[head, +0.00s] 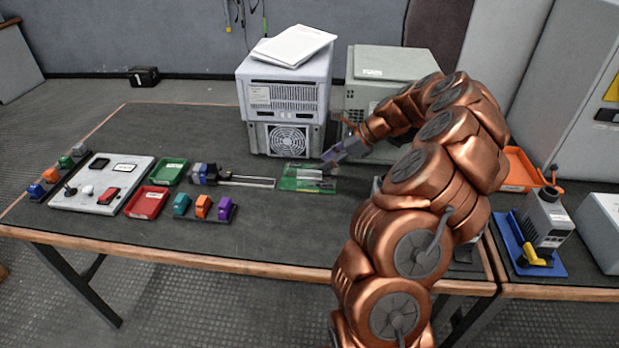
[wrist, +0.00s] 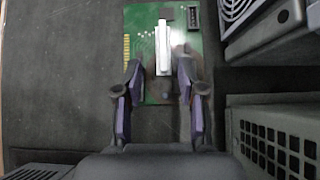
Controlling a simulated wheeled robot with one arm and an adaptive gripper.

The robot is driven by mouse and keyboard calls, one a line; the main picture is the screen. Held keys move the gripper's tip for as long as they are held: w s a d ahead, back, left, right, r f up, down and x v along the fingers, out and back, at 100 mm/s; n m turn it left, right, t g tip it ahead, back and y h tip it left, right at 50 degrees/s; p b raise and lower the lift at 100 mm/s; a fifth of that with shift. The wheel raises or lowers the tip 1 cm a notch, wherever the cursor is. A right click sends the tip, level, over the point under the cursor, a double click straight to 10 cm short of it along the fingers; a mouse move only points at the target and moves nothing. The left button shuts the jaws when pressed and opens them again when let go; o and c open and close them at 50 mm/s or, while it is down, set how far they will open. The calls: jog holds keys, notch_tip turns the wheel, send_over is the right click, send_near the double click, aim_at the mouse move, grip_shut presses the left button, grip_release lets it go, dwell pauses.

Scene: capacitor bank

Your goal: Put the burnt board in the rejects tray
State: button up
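The green circuit board (head: 300,184) lies flat on the dark bench mat, in front of the vented grey machine. In the wrist view the board (wrist: 143,22) carries a raised pale bar (wrist: 163,48), with dark patches beside it. My gripper (head: 330,158) is low over the board's back right part. In the wrist view my gripper (wrist: 160,72) is open, its fingers either side of the bar's near end with gaps on both sides. A red tray (head: 146,203) and a green tray (head: 167,171) stand at the left; I cannot read which is for rejects.
The vented machine (head: 285,95) and a second grey box (head: 385,65) stand close behind the board. A slim tool (head: 240,180) lies left of it. Coloured blocks (head: 203,206) stand near the red tray. The bench front is clear.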

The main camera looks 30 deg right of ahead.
aim_at(310, 171)
jog(key=shift+w+x, duration=0.2)
jog(key=shift+x, duration=2.85)
jog(key=shift+d+r, duration=0.1)
jog(key=shift+c, duration=0.3)
grip_shut()
